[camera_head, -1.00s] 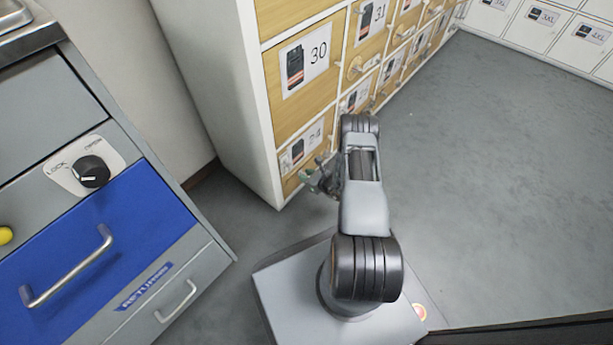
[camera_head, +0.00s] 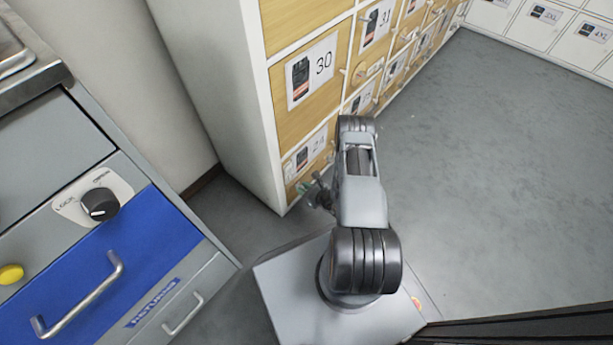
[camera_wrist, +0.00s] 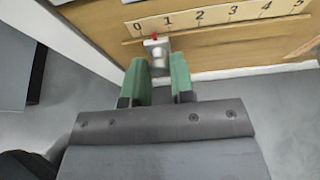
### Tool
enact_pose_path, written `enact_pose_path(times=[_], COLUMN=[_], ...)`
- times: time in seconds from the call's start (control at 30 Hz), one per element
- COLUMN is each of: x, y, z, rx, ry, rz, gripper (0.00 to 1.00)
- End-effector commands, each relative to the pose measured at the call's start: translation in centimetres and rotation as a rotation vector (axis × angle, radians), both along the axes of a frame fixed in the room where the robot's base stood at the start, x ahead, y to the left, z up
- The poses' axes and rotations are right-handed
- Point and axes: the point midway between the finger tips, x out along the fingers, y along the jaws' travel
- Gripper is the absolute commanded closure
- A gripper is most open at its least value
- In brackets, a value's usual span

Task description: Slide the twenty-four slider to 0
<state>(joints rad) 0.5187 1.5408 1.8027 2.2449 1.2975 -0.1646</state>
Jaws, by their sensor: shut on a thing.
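The slider of the twenty-four compartment shows in the wrist view as a small metal knob (camera_wrist: 158,57) with a red pointer mark. Its scale strip (camera_wrist: 200,18) runs from 0 at the left to 5 at the right. The red mark stands between 0 and 1. My gripper (camera_wrist: 160,72) has its green fingers on either side of the knob and is shut on it. In the head view, the wooden front labelled 24 (camera_head: 318,143) is low on the cabinet. My gripper (camera_head: 319,191) is at its lower part, and the slider is too small to tell there.
The floor (camera_head: 490,170) at right is clear.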

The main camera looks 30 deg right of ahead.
Motion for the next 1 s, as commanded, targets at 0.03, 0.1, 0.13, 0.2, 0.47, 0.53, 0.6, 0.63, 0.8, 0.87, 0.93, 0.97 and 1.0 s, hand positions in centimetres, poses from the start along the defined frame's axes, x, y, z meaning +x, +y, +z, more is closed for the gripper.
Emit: enact_pose_path(times=[0.03, 0.1, 0.13, 0.2, 0.47, 0.53, 0.6, 0.63, 0.8, 0.87, 0.93, 0.97, 1.0], x=[0.0, -0.05, -0.08, -0.16, -0.28, -0.3, -0.3, -0.29, -0.27, -0.26, -0.24, -0.24, -0.23], y=[0.63, 1.03, 1.13, 1.32, 1.55, 1.6, 1.61, 1.59, 1.4, 1.33, 1.3, 1.29, 1.28], z=[0.02, -0.01, -0.01, -0.01, -0.03, -0.02, -0.02, -0.02, -0.03, -0.03, -0.03, -0.02, 0.01], rx=[-0.002, -0.004, -0.004, -0.004, -0.001, -0.001, -0.001, -0.001, -0.002, -0.003, -0.003, -0.003, -0.003], ry=[-0.002, -0.003, -0.004, -0.005, -0.005, -0.005, -0.005, -0.005, -0.004, -0.005, -0.005, -0.005, -0.005], rz=[0.007, 0.004, 0.002, 0.0, 0.003, 0.004, 0.004, 0.004, -0.001, -0.003, -0.003, -0.003, -0.004], gripper=[1.0, 1.0, 1.0, 1.0, 1.0, 0.75, 0.69, 0.66, 0.51, 0.51, 0.51, 0.51, 0.51])
